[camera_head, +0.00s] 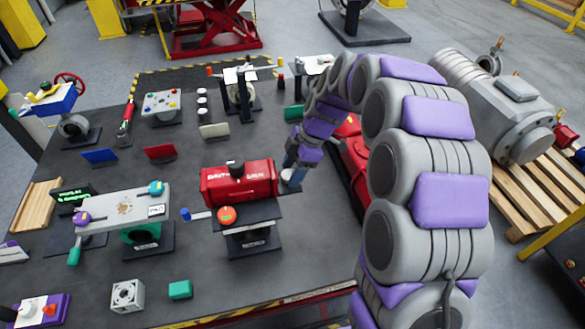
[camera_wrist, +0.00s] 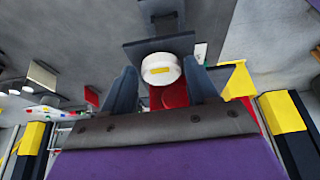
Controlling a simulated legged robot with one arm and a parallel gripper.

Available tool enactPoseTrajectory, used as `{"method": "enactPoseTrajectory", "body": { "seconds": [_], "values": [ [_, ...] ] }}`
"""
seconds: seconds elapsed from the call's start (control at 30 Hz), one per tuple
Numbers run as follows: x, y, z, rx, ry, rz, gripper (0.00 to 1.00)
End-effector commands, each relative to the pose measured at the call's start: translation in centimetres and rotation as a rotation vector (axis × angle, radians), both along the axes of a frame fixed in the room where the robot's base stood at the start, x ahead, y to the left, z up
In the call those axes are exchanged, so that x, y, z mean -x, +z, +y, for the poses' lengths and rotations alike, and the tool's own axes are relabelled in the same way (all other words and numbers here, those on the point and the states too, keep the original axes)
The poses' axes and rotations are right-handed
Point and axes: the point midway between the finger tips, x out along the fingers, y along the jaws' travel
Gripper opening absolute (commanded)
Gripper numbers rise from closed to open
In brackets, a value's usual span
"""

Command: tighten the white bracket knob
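In the wrist view, a round white knob (camera_wrist: 161,70) with a yellow mark on its face sits between the tips of my gripper (camera_wrist: 160,76). My two dark fingers are spread apart, one on each side of the knob. The gaps beside it are small, and I cannot tell whether either finger touches it. A dark bracket or plate (camera_wrist: 158,47) shows right behind the knob. In the head view, my gripper (camera_head: 291,177) is low beside the right end of the red valve actuator (camera_head: 240,183). The white knob is not clearly visible there.
The dark table (camera_head: 190,260) holds several fixtures. A stand with an orange knob (camera_head: 227,214) is left of my gripper, and a grey plate with purple and teal knobs (camera_head: 122,207) is farther left. A red cylinder (camera_head: 355,165) lies right of my gripper, partly behind my arm.

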Motion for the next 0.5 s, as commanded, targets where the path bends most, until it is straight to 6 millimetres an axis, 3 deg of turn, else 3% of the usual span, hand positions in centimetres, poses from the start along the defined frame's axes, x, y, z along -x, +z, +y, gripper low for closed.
{"method": "enactPoseTrajectory", "body": {
  "seconds": [0.07,0.4,0.5],
  "values": [
    [0.01,-0.01,0.06,0.000,0.000,0.000,0.50],
    [-0.07,0.01,0.06,0.000,0.000,-0.001,0.18],
    [-0.08,0.02,0.06,0.000,-0.002,-0.001,0.16]
  ]
}}
